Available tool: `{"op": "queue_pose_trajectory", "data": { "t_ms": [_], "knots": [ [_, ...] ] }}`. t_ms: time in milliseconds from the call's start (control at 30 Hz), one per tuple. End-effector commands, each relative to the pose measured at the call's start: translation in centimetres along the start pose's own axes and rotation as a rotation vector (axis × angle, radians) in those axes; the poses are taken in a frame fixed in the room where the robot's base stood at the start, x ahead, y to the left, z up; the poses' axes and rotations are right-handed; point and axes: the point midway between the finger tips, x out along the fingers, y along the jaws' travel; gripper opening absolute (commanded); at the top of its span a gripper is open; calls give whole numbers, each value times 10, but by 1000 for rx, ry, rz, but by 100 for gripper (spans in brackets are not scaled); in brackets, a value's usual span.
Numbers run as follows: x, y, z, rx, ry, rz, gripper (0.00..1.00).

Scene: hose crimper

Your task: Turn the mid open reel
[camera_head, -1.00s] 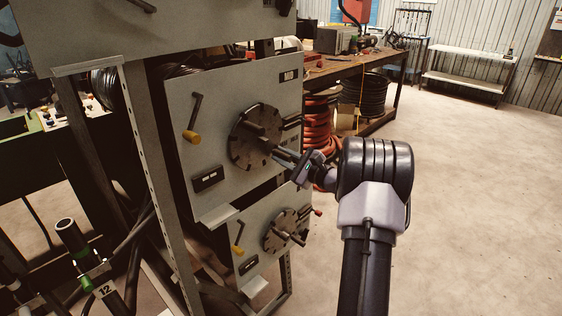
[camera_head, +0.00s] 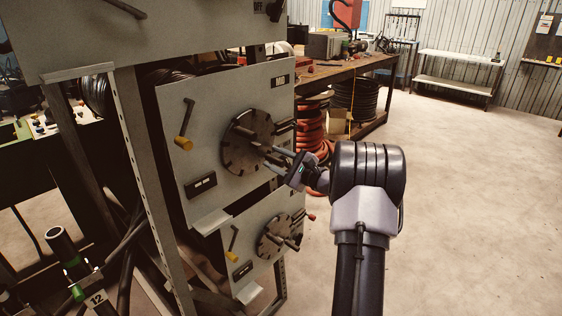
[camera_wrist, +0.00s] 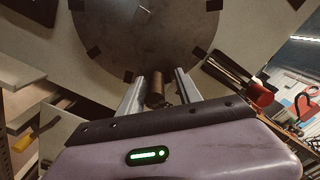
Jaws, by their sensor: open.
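The mid reel (camera_head: 238,154) is a dark round disc with notches round its rim, on a grey panel under a small "MID" label (camera_head: 281,80). A crank peg sticks out from its face; in the wrist view the brown peg (camera_wrist: 155,90) lies between the two fingers of my gripper (camera_wrist: 158,82). The fingers are open, with a gap visible on the right side of the peg; contact on the left is hard to tell. In the head view my gripper (camera_head: 277,159) is at the reel's right side. The disc (camera_wrist: 150,35) fills the top of the wrist view.
A yellow-knobbed lever (camera_head: 183,142) is left of the mid reel. A lower panel with another reel (camera_head: 277,237) sits below. A dark handle with a red knob (camera_wrist: 262,94) is right of the fingers. Open floor (camera_head: 470,220) lies right of my arm.

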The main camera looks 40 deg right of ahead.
Motion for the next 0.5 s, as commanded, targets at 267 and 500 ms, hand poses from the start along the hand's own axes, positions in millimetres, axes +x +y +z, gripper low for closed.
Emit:
{"op": "queue_pose_trajectory", "data": {
  "t_ms": [267, 500],
  "knots": [
    [-55, -3, 1, 3, 4, -3, 41],
    [-126, -4, 1, 2, 4, -5, 41]
  ]
}}
